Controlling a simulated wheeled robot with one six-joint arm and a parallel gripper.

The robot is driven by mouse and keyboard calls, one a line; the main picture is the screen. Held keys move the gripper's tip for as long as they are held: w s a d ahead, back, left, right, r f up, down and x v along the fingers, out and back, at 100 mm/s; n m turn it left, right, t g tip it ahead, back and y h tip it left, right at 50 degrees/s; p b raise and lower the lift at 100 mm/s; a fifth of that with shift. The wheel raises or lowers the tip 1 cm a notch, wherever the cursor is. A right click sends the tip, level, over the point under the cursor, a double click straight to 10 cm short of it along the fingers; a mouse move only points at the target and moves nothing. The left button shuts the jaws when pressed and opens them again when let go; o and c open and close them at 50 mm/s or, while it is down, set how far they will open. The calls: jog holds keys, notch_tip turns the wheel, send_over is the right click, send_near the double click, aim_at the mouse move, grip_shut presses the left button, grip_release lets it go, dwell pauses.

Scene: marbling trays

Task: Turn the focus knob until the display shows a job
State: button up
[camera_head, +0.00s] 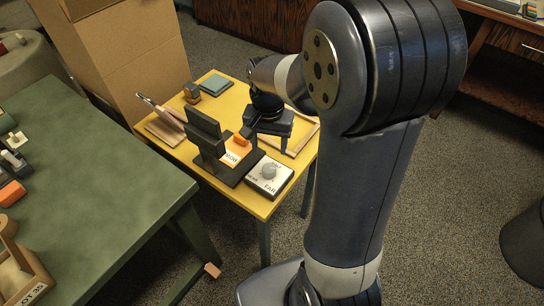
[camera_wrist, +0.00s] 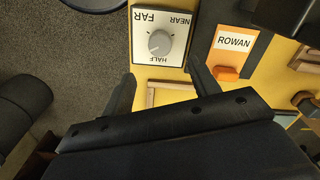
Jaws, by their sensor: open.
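The focus knob (camera_head: 269,171) is a round grey dial on a white box marked NEAR, HALF and FAR, at the yellow table's front corner. In the wrist view the knob (camera_wrist: 160,43) is fully visible; its exact setting is hard to read. A dark upright panel (camera_head: 203,124), perhaps the display, stands on a dark base left of the box; no readable screen shows. An orange card (camera_wrist: 234,42) with a white label reading ROWAN lies on that base. My gripper (camera_wrist: 163,88) is open and empty, behind the knob box in the head view, its fingers apart from the knob.
The yellow table (camera_head: 232,190) also holds a wooden frame (camera_head: 303,139), a teal pad (camera_head: 215,83) and a small brown block (camera_head: 191,92). A green table (camera_head: 90,190) stands at left and a cardboard box (camera_head: 125,55) behind.

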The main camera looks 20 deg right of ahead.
aim_at(269, 168)
notch_tip(269, 168, down, 10)
jog(key=shift+s+r+b, duration=0.1)
jog(key=shift+b, duration=0.35)
jog(key=shift+c, duration=0.5)
jog(key=c, duration=0.9)
jog(key=shift+n, duration=0.3)
jog(key=n, duration=1.1)
